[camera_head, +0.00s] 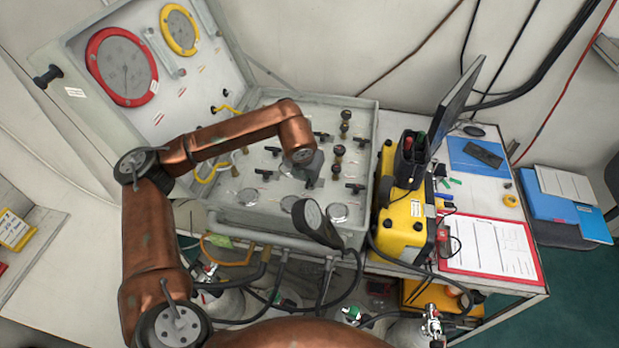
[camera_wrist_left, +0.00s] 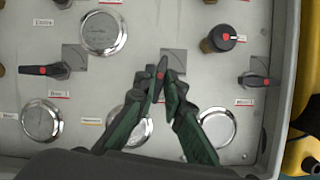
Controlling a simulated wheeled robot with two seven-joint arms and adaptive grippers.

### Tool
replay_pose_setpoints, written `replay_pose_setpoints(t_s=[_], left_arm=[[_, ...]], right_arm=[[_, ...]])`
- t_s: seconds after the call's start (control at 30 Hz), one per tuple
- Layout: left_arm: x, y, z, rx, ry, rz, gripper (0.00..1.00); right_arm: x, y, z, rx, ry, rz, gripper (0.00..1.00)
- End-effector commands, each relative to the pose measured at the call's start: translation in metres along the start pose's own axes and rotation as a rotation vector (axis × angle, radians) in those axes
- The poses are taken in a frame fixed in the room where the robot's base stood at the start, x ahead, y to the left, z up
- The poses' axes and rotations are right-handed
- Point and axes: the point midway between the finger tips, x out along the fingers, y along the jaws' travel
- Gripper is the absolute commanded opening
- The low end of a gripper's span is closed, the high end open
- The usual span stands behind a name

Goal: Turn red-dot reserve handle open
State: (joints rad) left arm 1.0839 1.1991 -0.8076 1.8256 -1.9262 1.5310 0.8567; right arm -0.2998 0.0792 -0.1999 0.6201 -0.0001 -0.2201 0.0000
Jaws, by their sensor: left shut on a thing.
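In the left wrist view, my left gripper (camera_wrist_left: 165,88) is shut on a small dark handle with a red mark (camera_wrist_left: 160,74). The handle stands nearly upright in the picture between the fingertips, and its lower part is partly hidden by them. A grey square plate (camera_wrist_left: 180,62) shows behind it on the panel. In the head view, my left arm reaches over the grey panel (camera_head: 265,110) and the gripper (camera_head: 314,172) is down at its middle. The held handle cannot be made out there. My right gripper is not in view.
Other red-marked handles lie crosswise at left (camera_wrist_left: 45,70) and right (camera_wrist_left: 258,80) in the wrist view, near a brass-sided knob (camera_wrist_left: 222,38) and round gauges (camera_wrist_left: 102,32). In the head view, a yellow case (camera_head: 408,226) stands close to the panel's right side.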

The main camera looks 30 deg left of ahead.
Motion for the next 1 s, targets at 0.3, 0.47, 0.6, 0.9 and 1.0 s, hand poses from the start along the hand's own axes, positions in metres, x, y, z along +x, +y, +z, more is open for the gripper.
replay_pose_setpoints(t_s=[0.3, 0.47, 0.6, 0.9, 1.0], left_arm=[[-0.0007, -0.0014, 0.0021, -0.129, 0.002, 0.052, 0.0], [-0.0008, -0.0015, 0.0022, -0.155, 0.004, 0.062, 0.0], [-0.001, -0.0015, 0.0022, -0.163, 0.004, 0.065, 0.0], [-0.0011, -0.0013, 0.0023, -0.162, 0.004, 0.066, 0.0], [-0.001, -0.0013, 0.0022, -0.162, 0.004, 0.066, 0.16]], right_arm=[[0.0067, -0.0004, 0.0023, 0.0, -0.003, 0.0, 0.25], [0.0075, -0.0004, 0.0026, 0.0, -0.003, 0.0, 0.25], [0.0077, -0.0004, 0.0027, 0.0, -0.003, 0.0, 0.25], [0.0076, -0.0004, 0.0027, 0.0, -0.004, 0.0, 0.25], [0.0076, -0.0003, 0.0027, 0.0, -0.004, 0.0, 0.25]])
